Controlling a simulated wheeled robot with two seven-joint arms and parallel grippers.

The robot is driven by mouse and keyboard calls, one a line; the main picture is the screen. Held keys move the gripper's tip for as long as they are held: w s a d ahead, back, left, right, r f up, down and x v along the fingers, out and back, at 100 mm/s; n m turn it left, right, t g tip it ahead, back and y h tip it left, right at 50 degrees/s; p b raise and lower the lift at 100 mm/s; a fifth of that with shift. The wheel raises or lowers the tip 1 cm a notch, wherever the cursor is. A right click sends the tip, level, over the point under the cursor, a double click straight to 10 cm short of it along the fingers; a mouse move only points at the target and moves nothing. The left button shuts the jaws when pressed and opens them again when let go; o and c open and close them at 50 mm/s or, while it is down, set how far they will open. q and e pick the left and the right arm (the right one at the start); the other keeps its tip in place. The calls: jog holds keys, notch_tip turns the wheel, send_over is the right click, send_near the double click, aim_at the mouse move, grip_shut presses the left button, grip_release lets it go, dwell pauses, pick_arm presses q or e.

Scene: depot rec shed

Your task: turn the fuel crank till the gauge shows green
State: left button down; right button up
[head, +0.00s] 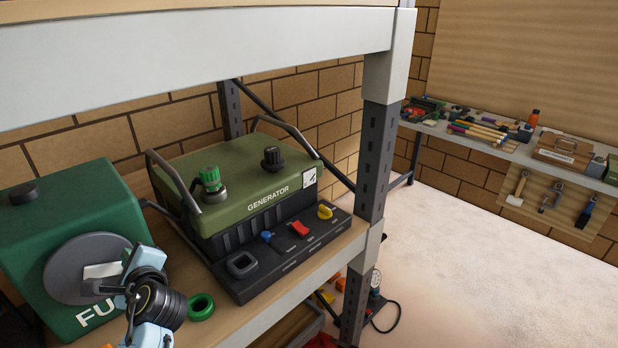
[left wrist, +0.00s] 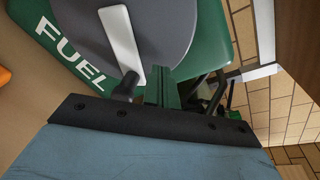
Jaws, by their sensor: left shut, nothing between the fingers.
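The green fuel tank (head: 70,215) stands on the shelf at the left of the head view, with part of the word FUEL on its front. Its round grey disc (head: 72,262) carries the pale crank arm (head: 100,271). In the left wrist view the crank arm (left wrist: 121,40) runs down to a dark knob (left wrist: 125,87). My left gripper (head: 130,289) is in front of the disc, shut and empty. In the left wrist view its fingers (left wrist: 162,86) are just right of the knob; I cannot tell whether they touch. I cannot make out a gauge. My right gripper is not in view.
A green generator (head: 245,180) with knobs and switches stands right of the tank. A green ring (head: 201,307) lies on the shelf near my gripper. A grey shelf post (head: 370,170) and an upper beam (head: 200,55) bound the space. A tool bench (head: 480,140) is farther back.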

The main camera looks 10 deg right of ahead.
pick_arm(q)
jog(key=f+p+v, duration=0.1)
jog(key=p+v, duration=0.1)
jog(key=v, duration=0.7)
jog(key=shift+f+p, duration=0.35)
jog(key=shift+f, duration=0.05)
